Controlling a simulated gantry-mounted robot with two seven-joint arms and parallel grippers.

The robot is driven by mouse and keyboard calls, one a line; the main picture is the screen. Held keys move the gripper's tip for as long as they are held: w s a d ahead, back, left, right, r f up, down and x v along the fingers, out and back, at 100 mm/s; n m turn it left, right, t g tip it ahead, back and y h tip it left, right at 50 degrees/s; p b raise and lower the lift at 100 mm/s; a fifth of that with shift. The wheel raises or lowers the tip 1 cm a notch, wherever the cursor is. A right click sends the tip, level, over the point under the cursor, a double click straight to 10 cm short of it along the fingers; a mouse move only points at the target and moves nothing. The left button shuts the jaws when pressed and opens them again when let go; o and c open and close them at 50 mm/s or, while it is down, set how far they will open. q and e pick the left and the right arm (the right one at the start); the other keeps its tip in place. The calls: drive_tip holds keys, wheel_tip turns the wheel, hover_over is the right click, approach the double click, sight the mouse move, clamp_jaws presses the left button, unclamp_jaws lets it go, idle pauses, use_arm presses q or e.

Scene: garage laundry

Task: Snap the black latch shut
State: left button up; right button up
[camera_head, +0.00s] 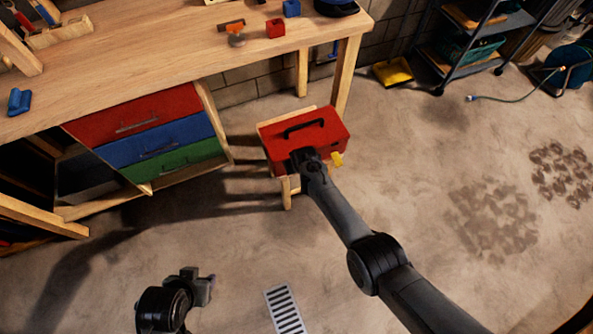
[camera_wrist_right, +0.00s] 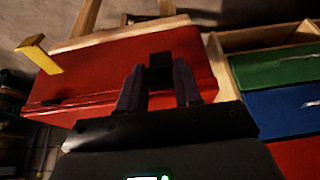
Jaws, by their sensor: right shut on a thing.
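A red toolbox (camera_head: 325,133) with a black handle (camera_head: 304,127) sits on a small wooden stand beside the workbench; its red side fills the middle of the right wrist view (camera_wrist_right: 100,75). My right gripper (camera_head: 303,156) is at the toolbox's front. In the right wrist view its fingers close on the black latch (camera_wrist_right: 160,66), mostly hidden between them. A yellow latch (camera_head: 337,159) sticks out from the same front, to the right; it also shows in the right wrist view (camera_wrist_right: 39,53). My left gripper (camera_head: 203,286) is low over the floor, away from the toolbox; its jaw state is unclear.
A wooden workbench (camera_head: 150,70) holds small tools and blocks, with red, blue and green drawers (camera_head: 160,140) beneath, left of the toolbox. A floor drain (camera_head: 285,308) lies in front.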

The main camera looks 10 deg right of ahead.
drive_tip(key=shift+w+g, duration=0.15)
drive_tip(key=shift+g, duration=0.25)
drive_tip(key=shift+b, duration=0.3)
drive_tip(key=o, duration=1.1)
drive_tip(key=shift+c, duration=0.2)
drive_tip(key=shift+w, duration=0.1)
drive_tip(key=shift+r, duration=0.15)
drive_tip(key=shift+r+p, duration=0.55)
drive_tip(key=shift+p, duration=0.2)
drive_tip(key=a+p+v, duration=0.1)
drive_tip(key=p+v, duration=0.6)
drive_tip(key=v, duration=0.2)
drive_tip(key=shift+s+d+r, duration=0.25)
drive_tip(key=shift+s+d, duration=0.05)
drive_tip(key=shift+d, duration=0.1)
